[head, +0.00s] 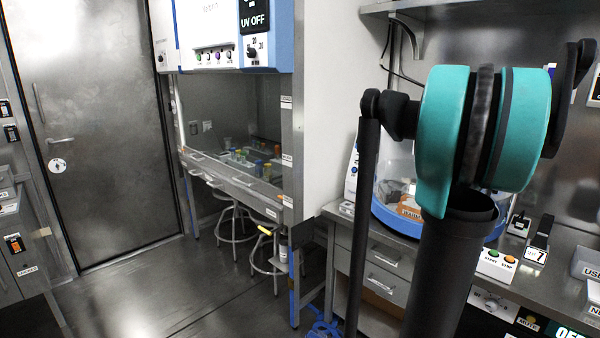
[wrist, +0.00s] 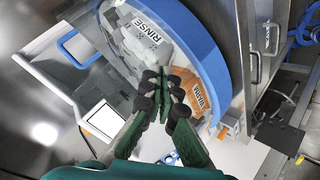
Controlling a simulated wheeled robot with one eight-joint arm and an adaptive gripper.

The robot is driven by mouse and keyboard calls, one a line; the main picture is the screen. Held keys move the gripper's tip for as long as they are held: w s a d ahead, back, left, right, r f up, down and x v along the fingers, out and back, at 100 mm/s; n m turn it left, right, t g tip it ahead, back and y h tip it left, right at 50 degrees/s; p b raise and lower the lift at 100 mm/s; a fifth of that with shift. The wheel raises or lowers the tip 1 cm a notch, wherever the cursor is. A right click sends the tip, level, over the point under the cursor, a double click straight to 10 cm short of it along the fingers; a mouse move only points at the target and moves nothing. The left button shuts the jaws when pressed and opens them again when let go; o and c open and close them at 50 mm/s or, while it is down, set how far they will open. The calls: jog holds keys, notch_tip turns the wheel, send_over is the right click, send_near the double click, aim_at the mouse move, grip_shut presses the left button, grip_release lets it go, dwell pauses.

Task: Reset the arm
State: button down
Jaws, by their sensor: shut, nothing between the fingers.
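My arm, with teal and black joints, stands large at the right of the head view; the gripper is not seen there. In the wrist view my gripper (wrist: 163,85) has its dark green fingers brought together, with black pads touching and nothing held. Behind the fingertips is a clear round vessel with a blue rim (wrist: 222,50). It holds a white item labelled RINSE (wrist: 150,38) and an orange one (wrist: 202,97). I cannot tell whether the fingers touch the vessel. In the head view the blue-rimmed vessel (head: 392,216) stands on the counter, partly hidden by my arm.
A steel counter (head: 540,275) with buttons and small devices runs along the right. A fume hood (head: 230,165) with stools (head: 235,215) below stands mid-left. A closed metal door (head: 100,120) is at the left. The floor (head: 160,290) before it is clear.

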jog(key=s+a+f+y, duration=0.2)
jog(key=a+f, duration=0.1)
jog(key=a, duration=0.5)
jog(key=s+a+f+y, duration=0.1)
jog(key=a+f, duration=0.2)
jog(key=a, duration=0.5)
jog(key=s+a+f+g+y, duration=0.2)
jog(key=s+a+f, duration=0.3)
jog(key=s+a, duration=0.4)
jog(key=s+a+f+m+g+y, duration=0.1)
jog(key=s+a+f+g, duration=0.1)
jog(key=s+a+f, duration=0.4)
jog(key=s+a, duration=0.2)
jog(key=a, duration=0.3)
jog(key=shift+s+a+f+y, duration=0.15)
jog(key=shift+s+a+y, duration=0.05)
jog(key=shift+s+y, duration=0.2)
